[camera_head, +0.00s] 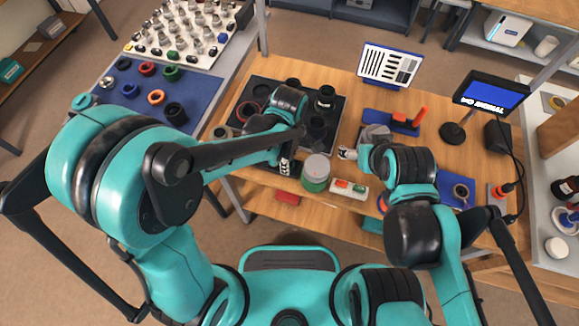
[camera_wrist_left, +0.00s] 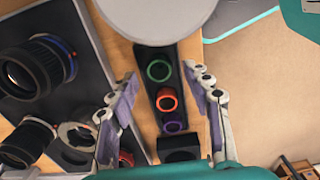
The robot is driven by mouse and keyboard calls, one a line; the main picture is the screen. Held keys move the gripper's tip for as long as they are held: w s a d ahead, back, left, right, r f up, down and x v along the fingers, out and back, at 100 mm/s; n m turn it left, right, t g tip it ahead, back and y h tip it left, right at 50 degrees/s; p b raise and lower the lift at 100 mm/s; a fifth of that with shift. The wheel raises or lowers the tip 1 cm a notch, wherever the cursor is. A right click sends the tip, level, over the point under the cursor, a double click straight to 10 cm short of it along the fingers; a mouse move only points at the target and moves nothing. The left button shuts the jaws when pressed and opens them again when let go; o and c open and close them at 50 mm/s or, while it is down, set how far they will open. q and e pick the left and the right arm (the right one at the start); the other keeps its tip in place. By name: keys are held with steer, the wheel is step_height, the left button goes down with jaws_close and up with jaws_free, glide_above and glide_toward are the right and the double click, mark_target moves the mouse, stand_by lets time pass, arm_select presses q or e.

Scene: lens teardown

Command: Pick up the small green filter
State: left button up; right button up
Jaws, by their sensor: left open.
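The small green filter (camera_wrist_left: 158,70) is a thin green ring in a narrow dark holder (camera_wrist_left: 146,58), in line with an orange-red ring (camera_wrist_left: 167,100) and a purple ring (camera_wrist_left: 173,127). My left gripper (camera_wrist_left: 161,75) is open and empty, with one finger on each side of the holder. In the picture the green filter lies between its fingertips; their height above it is unclear. In the head view my left gripper (camera_head: 285,166) hides most of the holder. My right gripper (camera_head: 347,153) is right of the white-lidded green jar; its jaws are too small to read.
The jar (camera_head: 316,173) stands close by; its white lid (camera_wrist_left: 160,15) fills the top of the wrist view. A dark tray with lenses (camera_head: 335,103) lies behind the left gripper. A larger green ring (camera_head: 171,73) lies on the blue mat (camera_head: 201,108) at left.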

arm_select(q)
steer(key=shift+f, duration=0.9)
steer(key=shift+r, duration=0.1)
steer(key=shift+c, duration=0.3)
steer(key=c, duration=0.8)
steer(key=shift+c, duration=0.2)
steer(key=shift+r, duration=0.1)
